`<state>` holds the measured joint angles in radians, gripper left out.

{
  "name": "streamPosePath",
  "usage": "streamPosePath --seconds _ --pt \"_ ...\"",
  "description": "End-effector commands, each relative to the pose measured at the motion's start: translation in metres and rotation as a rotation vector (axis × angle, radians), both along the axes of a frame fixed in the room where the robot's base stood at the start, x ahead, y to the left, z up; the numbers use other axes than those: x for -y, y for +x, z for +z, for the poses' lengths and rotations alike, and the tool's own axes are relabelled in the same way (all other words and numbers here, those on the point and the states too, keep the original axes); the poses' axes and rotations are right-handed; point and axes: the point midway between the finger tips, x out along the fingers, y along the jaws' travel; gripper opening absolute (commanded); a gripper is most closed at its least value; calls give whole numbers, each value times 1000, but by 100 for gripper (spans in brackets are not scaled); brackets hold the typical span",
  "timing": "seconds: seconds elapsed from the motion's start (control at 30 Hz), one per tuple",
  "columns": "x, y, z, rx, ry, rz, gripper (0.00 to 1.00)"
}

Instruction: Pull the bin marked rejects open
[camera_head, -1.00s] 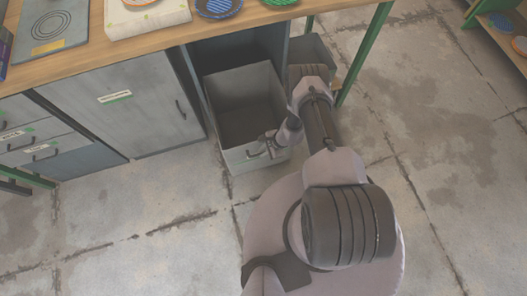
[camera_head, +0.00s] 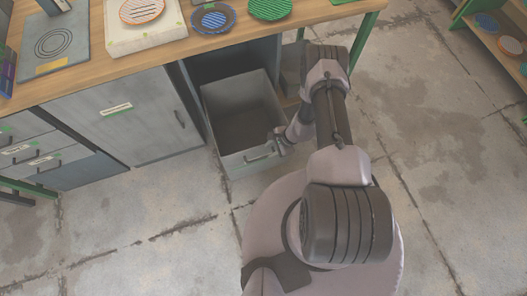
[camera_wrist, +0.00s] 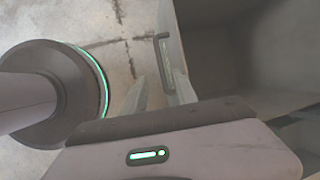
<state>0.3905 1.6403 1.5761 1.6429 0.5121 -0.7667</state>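A grey open-topped bin (camera_head: 235,160) stands pulled well out of its bay under the counter, and its inside looks empty. Its dark handle (camera_head: 260,158) is on the front face. In the wrist view the handle (camera_wrist: 161,62) shows ahead of my fingertips, with a small pale green-edged label (camera_wrist: 170,68) beside it, too small to read.
A closed grey cabinet door (camera_head: 130,120) and drawers (camera_head: 35,155) are left of the bin. The wooden counter (camera_head: 110,68) above holds plates. A grey box (camera_head: 292,65) stands behind my arm. The concrete floor in front is clear.

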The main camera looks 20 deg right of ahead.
Motion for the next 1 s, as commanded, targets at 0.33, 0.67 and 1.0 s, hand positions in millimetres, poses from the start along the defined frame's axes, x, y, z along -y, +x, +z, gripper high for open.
streamPosePath --seconds 0.33,0.67,1.0 --pt "22 -11 54 -1 0 1 34" --pt "23 -11 54 -1 0 0 34" --pt "17 76 187 175 -16 172 34"
